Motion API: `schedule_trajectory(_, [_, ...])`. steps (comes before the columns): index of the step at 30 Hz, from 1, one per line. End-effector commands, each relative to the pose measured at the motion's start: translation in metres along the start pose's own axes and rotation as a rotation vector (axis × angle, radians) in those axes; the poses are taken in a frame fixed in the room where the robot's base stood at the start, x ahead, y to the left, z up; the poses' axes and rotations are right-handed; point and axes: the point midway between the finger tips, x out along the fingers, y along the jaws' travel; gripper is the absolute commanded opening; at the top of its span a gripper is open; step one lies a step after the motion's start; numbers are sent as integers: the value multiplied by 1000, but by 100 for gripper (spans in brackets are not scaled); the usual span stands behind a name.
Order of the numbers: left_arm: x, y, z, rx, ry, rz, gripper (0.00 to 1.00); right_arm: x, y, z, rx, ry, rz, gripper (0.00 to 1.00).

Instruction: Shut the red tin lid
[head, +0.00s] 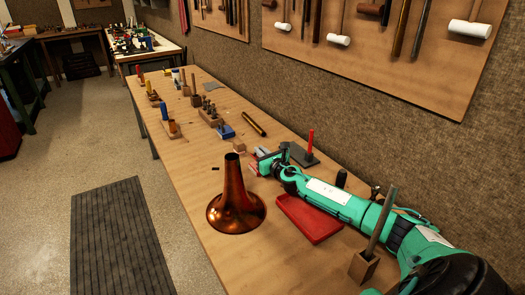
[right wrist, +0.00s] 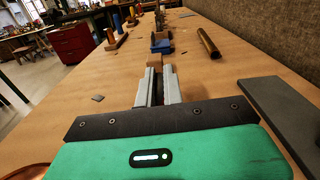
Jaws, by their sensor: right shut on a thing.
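A shallow red tin (head: 308,220) lies on the bench under my right forearm, which hides part of it. I cannot make out a separate lid or tell how it stands. My right gripper (head: 250,154) is beyond the tin, low over the bench. In the right wrist view its grey fingers (right wrist: 158,80) are close together, and a small wooden block (right wrist: 154,60) shows at their tips. The block also shows beside the gripper in the head view (head: 238,146). The grip itself is partly hidden. My left gripper is out of view.
A copper horn bell (head: 236,205) stands left of the tin. A dark plate with a red post (head: 310,145) is near the wall. A wooden block with an upright rod (head: 364,265) is at the near right. A brass tube (head: 254,123) and blue block (head: 225,132) lie farther back.

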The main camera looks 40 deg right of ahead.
Motion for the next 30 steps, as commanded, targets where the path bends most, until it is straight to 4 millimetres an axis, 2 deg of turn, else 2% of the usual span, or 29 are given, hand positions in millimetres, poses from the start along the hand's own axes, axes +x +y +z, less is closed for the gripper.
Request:
schedule_trajectory(10, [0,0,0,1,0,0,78,0,0,0,-3,0,1,0])
schedule_trajectory(12, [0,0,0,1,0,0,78,0,1,0,-2,0,1,19])
schedule_trajectory(14, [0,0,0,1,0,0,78,0,0,0,-2,0,1,30])
schedule_trajectory(24, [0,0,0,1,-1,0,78,-2,0,0,-2,1,0,31])
schedule_trajectory(30, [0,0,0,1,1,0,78,-20,0,-2,-3,3,1,31])
